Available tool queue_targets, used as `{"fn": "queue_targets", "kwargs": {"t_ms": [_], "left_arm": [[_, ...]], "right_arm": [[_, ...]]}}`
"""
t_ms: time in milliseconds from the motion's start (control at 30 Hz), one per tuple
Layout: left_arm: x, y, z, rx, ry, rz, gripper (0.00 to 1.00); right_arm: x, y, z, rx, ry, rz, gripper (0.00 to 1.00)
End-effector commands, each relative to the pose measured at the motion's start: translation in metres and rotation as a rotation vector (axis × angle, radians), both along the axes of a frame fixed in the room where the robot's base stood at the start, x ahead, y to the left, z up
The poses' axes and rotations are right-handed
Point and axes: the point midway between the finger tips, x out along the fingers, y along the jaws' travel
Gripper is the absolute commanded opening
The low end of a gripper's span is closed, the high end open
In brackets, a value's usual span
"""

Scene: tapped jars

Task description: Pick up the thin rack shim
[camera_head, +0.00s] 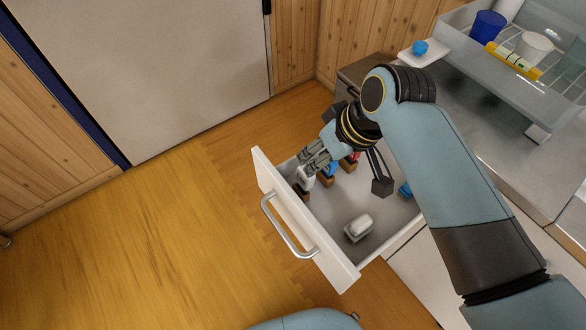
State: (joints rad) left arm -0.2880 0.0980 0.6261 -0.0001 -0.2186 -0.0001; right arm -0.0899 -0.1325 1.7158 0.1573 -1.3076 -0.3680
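My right gripper (311,162) reaches down into the open drawer (303,219) from the upper right. Its fingertips are over the drawer's left end, close to a small white piece (307,174). I cannot tell whether they touch it or how far apart the fingers are. Beside the tips are a blue-topped piece (327,179) and a red-topped piece (354,158) with brown block-like parts. I cannot pick out for sure which thing is the thin rack shim; the wrist and arm hide part of the drawer. My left gripper is out of view.
A pale grey-white object (358,228) lies in the drawer's front part, and a blue item (405,190) near its right wall. Above the counter, a clear-walled rack (480,66) holds a blue cup (487,27) and a white cup (533,48). Open wooden floor (150,250) lies left.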

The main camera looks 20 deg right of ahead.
Motion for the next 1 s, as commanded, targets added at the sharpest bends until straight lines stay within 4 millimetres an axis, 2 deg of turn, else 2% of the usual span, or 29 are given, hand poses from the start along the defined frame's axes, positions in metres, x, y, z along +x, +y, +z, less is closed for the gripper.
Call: {"fn": "queue_targets", "kwargs": {"t_ms": [100,300,600,700,900,933,1000], "left_arm": [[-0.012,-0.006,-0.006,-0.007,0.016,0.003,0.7],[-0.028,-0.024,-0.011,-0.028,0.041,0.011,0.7],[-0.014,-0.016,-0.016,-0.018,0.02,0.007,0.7],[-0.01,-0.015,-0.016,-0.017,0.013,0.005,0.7],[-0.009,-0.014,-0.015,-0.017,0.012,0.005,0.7],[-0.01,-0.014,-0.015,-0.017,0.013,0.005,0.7],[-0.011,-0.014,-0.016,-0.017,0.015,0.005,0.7]], "right_arm": [[0.005,0.006,-0.022,0.0,0.003,0.0,0.33],[0.01,0.01,-0.038,0.0,0.001,0.0,0.33],[0.015,0.018,-0.08,0.0,0.001,-0.001,0.33],[0.017,0.02,-0.087,-0.001,0.001,-0.001,0.33],[0.017,0.02,-0.087,-0.001,0.0,-0.001,0.33],[0.017,0.02,-0.087,-0.001,0.0,-0.001,0.31],[0.017,0.02,-0.087,-0.001,0.0,-0.001,0.22]]}}
